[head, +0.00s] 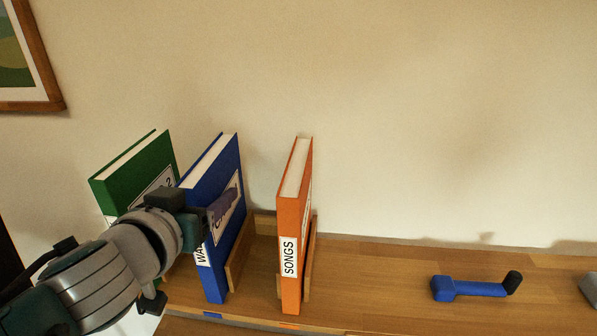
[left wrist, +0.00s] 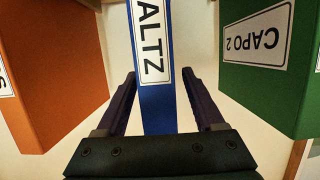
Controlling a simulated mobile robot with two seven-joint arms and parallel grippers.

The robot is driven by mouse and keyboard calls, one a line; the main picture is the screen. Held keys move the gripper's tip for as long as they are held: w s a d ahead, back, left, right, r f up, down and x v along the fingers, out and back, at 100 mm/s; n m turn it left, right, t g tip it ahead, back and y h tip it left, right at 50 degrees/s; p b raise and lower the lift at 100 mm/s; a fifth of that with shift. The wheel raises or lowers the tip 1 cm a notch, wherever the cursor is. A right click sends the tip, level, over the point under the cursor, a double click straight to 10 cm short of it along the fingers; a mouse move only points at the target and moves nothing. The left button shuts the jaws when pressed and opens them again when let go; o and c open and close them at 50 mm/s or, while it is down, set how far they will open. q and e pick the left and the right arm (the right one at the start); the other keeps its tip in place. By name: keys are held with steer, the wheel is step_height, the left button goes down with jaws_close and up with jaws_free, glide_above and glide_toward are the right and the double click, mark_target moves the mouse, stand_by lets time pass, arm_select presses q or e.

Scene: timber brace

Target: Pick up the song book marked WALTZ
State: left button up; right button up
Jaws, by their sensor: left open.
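The blue song book (head: 227,235) stands upright on the wooden shelf, between a green book and an orange book. In the left wrist view its blue spine (left wrist: 154,105) carries a white label reading "ALTZ", the first letter cut off. My left gripper (head: 208,217) is at the blue book's spine and covers part of it in the head view. In the left wrist view the gripper (left wrist: 160,98) is open, with one finger on each side of the spine. Gaps show beside the spine there. My right gripper is not in view.
The green book (head: 140,175), labelled CAPO 2 in the wrist view, stands left of the blue one. The orange SONGS book (head: 291,225) stands right, beside a wooden divider (head: 310,262). A blue crank-like handle (head: 465,288) lies farther right on the shelf (head: 380,275).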

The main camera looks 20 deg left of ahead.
arm_select(q)
steer(key=shift+w+a+f, duration=0.15)
steer(key=shift+w+f, duration=0.05)
steer(key=shift+w, duration=0.4)
steer(key=shift+c, duration=0.2)
jaws_close()
stand_by(0.8)
